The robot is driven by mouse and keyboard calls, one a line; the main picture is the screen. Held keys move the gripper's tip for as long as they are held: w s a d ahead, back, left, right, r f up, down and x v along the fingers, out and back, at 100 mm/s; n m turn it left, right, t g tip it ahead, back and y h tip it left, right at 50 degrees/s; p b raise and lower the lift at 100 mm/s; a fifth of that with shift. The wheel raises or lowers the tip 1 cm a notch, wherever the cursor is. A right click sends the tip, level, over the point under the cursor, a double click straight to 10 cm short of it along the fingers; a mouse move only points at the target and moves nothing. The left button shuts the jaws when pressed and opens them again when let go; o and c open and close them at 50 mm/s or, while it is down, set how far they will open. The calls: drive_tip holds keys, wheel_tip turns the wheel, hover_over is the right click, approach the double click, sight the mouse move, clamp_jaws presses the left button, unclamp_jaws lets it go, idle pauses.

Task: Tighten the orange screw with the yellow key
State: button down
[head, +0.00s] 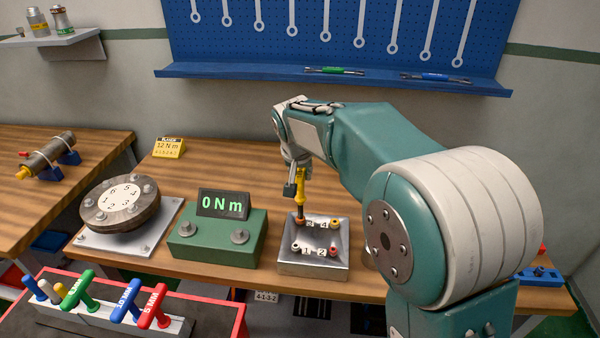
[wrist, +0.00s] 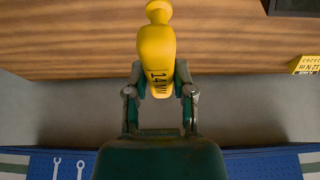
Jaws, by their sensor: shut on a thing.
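My gripper (head: 293,176) is shut on the yellow key (head: 301,197) and holds it upright over the steel block. In the wrist view the key's yellow handle (wrist: 157,60), with dark "14" lettering, sits between the two fingers of my gripper (wrist: 159,88). The key's lower end is at the back left corner of the steel block (head: 312,263), at the orange screw (head: 300,220). I cannot tell whether the key is fully seated in it. The block has screws at its corners and printed numbers.
A green torque display (head: 222,204) reading 0 Nm stands left of the block. Further left is a round numbered flange (head: 120,205) on a plate. A yellow 12 N m sign (head: 169,148) stands behind. A red-edged tray with several coloured T-handle keys (head: 75,290) is in front.

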drive_tip(key=shift+s+f, duration=0.1)
drive_tip(key=shift+f, duration=0.45)
idle(1.2)
drive_tip(key=m+h, duration=0.1)
drive_tip(key=m, duration=0.2)
drive_tip(key=m+g+h, duration=0.1)
drive_tip(key=m, duration=0.2)
drive_tip(key=shift+f, duration=0.1)
drive_tip(key=m+g, duration=0.1)
drive_tip(key=m, duration=0.1)
drive_tip(key=m+h, duration=0.1)
drive_tip(key=m, duration=0.2)
drive_tip(key=shift+g, duration=0.4)
drive_tip(key=shift+m, duration=0.5)
